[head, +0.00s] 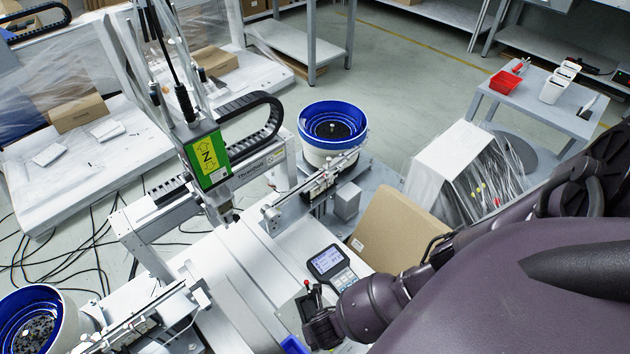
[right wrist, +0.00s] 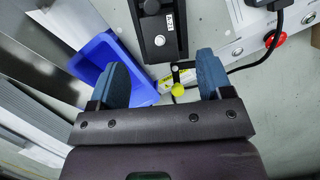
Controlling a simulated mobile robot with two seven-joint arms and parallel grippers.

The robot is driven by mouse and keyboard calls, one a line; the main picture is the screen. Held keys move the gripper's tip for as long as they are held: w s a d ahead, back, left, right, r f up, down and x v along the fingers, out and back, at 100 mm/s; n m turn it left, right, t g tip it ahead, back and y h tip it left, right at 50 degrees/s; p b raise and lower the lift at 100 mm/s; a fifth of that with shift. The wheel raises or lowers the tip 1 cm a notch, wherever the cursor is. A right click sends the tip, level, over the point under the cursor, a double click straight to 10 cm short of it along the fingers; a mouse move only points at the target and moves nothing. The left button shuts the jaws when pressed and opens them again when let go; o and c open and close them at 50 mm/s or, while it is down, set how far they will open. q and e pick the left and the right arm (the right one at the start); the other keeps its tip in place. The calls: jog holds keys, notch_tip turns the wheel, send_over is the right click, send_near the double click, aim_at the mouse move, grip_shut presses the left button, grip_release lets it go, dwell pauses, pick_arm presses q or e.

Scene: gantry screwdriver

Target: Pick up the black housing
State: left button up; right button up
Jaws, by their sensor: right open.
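A long black housing (right wrist: 146,28), with a round knob, a silver button and a small white label, lies ahead of my right gripper in the right wrist view. In the head view a dark piece (head: 306,304) beside the handheld pendant looks like the same thing, partly hidden by my arm. My right gripper (right wrist: 165,76) is open, its two blue fingers apart with nothing held between them. The housing's near end lies just beyond the fingertips, roughly centred between them. I cannot tell the height gap. My left gripper is in neither view.
A blue bin (right wrist: 98,63) sits close to the left finger. A white panel with a red button (right wrist: 274,39) and a cable is at the right. The pendant (head: 331,266), a cardboard box (head: 395,232) and the feeder bowl (head: 332,146) stand near the gantry.

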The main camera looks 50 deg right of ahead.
jog(key=shift+f+b, duration=0.3)
jog(key=shift+f, duration=0.3)
jog(key=x, duration=0.1)
jog(key=b+x, duration=0.2)
jog(key=shift+s+f, duration=0.15)
jog(key=shift+s, duration=0.1)
jog(key=shift+w+d+f+b, duration=0.1)
jog(key=shift+w+f+b, duration=0.25)
jog(key=shift+w+f, duration=0.05)
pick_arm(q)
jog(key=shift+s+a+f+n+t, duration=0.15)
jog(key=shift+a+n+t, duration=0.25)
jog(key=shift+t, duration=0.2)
pick_arm(e)
jog(key=shift+w, duration=0.1)
jog(key=c, duration=1.1)
jog(key=shift+r, duration=0.15)
